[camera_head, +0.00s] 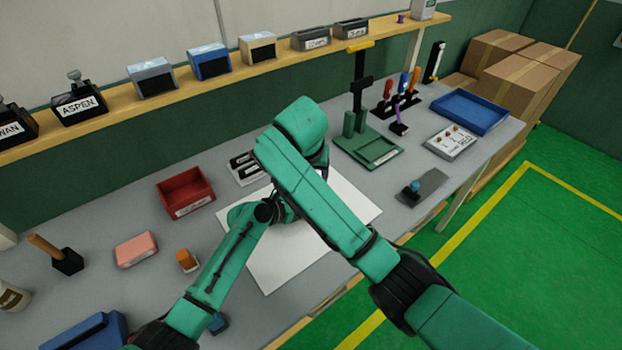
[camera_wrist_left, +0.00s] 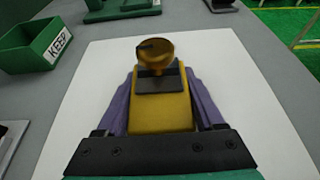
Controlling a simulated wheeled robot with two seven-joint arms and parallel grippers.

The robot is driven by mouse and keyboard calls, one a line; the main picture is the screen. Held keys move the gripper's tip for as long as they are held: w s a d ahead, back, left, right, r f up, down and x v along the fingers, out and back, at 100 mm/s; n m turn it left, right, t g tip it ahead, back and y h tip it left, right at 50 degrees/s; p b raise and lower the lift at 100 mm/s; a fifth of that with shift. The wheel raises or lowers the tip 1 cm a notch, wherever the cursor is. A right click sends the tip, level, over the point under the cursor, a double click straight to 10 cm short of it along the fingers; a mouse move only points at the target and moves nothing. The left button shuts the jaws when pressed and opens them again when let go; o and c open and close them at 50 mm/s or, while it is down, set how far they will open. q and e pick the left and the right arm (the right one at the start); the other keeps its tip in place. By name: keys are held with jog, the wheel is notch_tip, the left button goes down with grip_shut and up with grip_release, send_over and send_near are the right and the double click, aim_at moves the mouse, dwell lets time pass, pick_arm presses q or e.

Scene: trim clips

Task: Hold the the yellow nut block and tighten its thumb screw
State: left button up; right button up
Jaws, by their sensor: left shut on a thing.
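The yellow nut block (camera_wrist_left: 160,112) is between the purple fingers of my left gripper (camera_wrist_left: 162,88) in the left wrist view, over a white sheet. The gripper is shut on it. A brass-coloured thumb screw (camera_wrist_left: 155,52) stands at the block's far end, above a dark plate (camera_wrist_left: 160,80). In the head view my left arm reaches over the white sheet from the left. My right arm crosses in front, and the block, screw and both gripper tips are hidden there. The right gripper does not show in the wrist view.
The white sheet (camera_head: 275,275) lies mid-table. A red bin (camera_head: 185,192) and pink block (camera_head: 137,250) are to its left. A green fixture (camera_head: 368,148), grey plate (camera_head: 425,187) and blue tray (camera_head: 468,110) are to its right. A green KEEP bin (camera_wrist_left: 42,42) shows in the wrist view.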

pick_arm(q)
jog(key=o, duration=1.6)
